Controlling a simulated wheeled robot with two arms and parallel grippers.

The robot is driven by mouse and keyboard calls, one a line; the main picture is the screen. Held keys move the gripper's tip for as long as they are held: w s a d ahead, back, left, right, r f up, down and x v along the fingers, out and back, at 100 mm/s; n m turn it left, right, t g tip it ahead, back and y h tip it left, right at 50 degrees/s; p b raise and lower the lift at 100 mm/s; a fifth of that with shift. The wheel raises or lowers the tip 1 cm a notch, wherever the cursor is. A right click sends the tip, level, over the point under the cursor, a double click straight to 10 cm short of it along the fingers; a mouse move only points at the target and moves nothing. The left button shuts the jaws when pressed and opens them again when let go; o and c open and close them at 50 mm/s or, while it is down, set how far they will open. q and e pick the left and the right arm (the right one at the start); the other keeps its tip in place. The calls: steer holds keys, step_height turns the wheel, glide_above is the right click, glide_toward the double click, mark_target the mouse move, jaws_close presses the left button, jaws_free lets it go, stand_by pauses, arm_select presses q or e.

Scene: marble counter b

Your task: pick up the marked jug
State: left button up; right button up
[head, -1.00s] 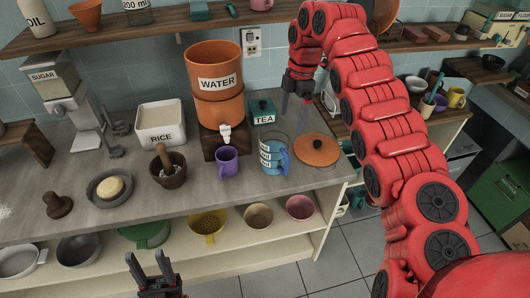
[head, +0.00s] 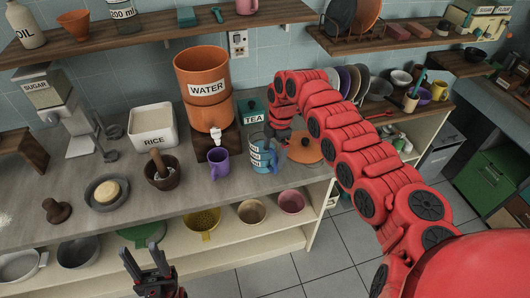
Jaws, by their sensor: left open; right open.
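The marked jug (head: 259,154) is clear, with blue print and a blue handle on its right side. It stands upright near the front edge of the counter, right of the purple mug. My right gripper (head: 280,136) points down at the jug's upper right, close to the handle. Its fingers are small and partly hidden by my red arm, and I cannot tell whether they touch the jug. It is open. My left gripper (head: 144,253) is open and empty, low in front of the shelf.
The purple mug (head: 218,163) and the orange water dispenser (head: 206,102) stand left of the jug. The teal tea box (head: 251,112) is behind it. An orange lid (head: 309,151) lies to its right, partly covered by my arm. A wall shelf (head: 150,29) runs above.

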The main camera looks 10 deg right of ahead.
steer(key=shift+a+f+p, duration=0.1)
steer(key=shift+f+p, duration=0.2)
steer(key=shift+f, duration=0.95)
jaws_close()
